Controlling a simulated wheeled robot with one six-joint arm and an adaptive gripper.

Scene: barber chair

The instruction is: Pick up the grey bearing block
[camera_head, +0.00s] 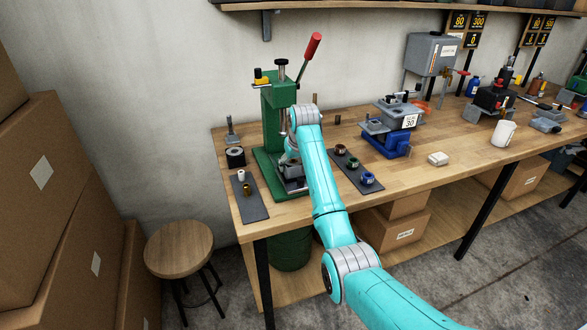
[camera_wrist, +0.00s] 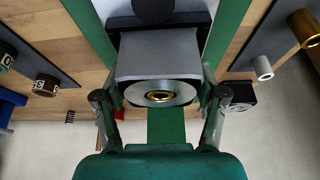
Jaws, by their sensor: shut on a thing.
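The grey bearing block (camera_wrist: 158,52) fills the middle of the wrist view, with a round face and a brass-coloured ring in its bore. My gripper (camera_wrist: 161,98) is shut on it, one finger at each side of the block. The block is at the base of the green arbor press (camera_head: 278,95). A dark round part of the press (camera_wrist: 152,9) shows just beyond the block. In the head view my arm hides most of the block and my gripper. I cannot tell whether the block still touches the press base.
A dark mat (camera_head: 256,212) with small bushings lies left of the press. Another mat (camera_head: 350,160) with brown, green and blue rings lies right of it. The press lever (camera_head: 310,55) rises above. A blue vise (camera_head: 385,143) stands further right. A stool (camera_head: 179,248) is at lower left.

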